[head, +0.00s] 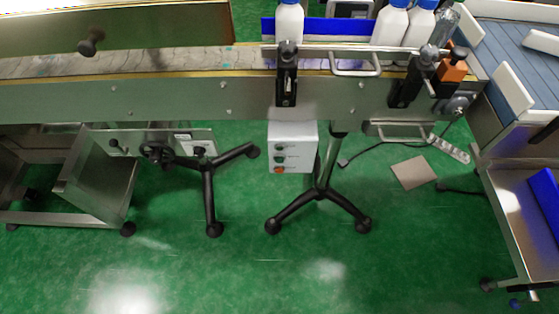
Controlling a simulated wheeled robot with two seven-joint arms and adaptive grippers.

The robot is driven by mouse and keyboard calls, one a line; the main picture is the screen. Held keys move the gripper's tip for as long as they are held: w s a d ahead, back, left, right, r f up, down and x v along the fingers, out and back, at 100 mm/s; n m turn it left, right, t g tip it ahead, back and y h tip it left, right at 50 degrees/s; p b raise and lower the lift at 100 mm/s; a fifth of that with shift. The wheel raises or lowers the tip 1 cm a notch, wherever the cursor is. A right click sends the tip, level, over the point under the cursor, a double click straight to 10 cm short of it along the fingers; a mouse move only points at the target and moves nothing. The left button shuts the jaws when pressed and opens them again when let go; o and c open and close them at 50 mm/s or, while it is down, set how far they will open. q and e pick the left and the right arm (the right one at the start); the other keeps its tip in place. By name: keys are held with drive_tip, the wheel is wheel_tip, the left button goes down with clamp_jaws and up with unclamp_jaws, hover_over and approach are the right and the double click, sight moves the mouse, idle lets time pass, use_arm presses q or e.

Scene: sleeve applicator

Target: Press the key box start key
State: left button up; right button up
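The key box (299,140) is a small white box mounted below the front side of the conveyor (180,100), near the middle of the head view. Its front face carries a dark knob (281,143) at the top, a small green key (281,160) below it and an orange-red key (279,170) at the bottom. The labels beside them are too small to read, so the start key is not marked legibly; the green one is partly dark. Neither of my grippers is in view, and nothing covers the box.
White bottles (290,22) stand on the conveyor belt. Black clamps (287,75) and an orange sensor block (453,66) sit along its front rail. Black stand legs (318,195) spread on the green floor below the box. A metal cart (520,215) is at the right. The front floor is clear.

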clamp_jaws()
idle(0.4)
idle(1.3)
